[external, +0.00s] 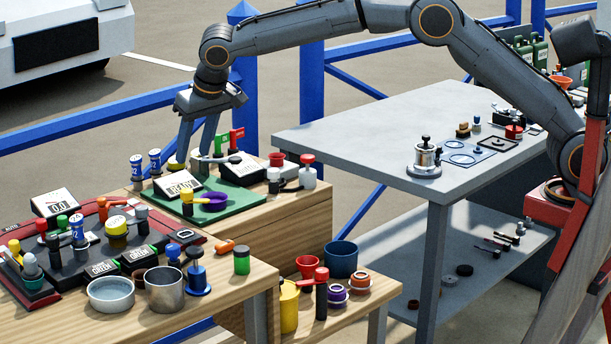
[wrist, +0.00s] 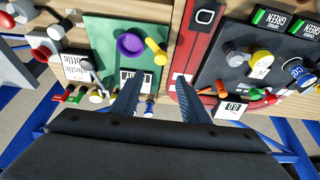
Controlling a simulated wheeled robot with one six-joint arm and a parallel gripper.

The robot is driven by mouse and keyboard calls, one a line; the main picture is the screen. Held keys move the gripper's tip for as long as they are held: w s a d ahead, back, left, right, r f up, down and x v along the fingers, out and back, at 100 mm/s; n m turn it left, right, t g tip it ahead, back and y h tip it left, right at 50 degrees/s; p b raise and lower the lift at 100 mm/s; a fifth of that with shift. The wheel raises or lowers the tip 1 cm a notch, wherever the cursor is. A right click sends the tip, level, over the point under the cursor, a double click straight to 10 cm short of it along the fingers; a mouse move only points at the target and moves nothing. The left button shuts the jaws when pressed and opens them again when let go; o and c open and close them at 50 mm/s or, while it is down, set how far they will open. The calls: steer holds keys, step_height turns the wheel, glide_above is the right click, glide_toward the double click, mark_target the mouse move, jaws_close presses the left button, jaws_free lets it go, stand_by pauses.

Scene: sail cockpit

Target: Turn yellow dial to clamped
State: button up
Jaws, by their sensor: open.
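A round yellow dial (external: 116,228) stands on the dark, red-framed panel (external: 72,262) at the left in the external view. In the wrist view it appears to be the yellow knob (wrist: 262,60) right of my fingers. Its setting cannot be read. Another yellow-headed piece (wrist: 155,47) lies beside a purple bowl (wrist: 131,45) on the green mat (wrist: 100,33). My gripper (external: 191,165) is open and empty, above the far side of the mat. In the wrist view my gripper (wrist: 158,88) points between mat and panel, apart from the yellow dial.
A READY display (external: 180,186) stands on the mat. Two blue-and-white cans (external: 145,164) stand at its left. Small displays and knobs crowd the panel. A metal cup (external: 164,289) and a shallow bowl (external: 111,293) stand in front. The grey table (external: 350,125) has open room at its left.

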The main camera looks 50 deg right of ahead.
mark_target(187, 190)
steer(key=shift+s+p+x, duration=0.2)
steer(key=shift+p+x, duration=0.25)
steer(key=shift+x, duration=2.1)
steer(key=shift+s+p+x, duration=0.15)
steer(key=shift+p+x, duration=0.25)
steer(key=shift+x, duration=2.15)
steer(key=shift+f, duration=0.1)
steer(key=c, duration=1)
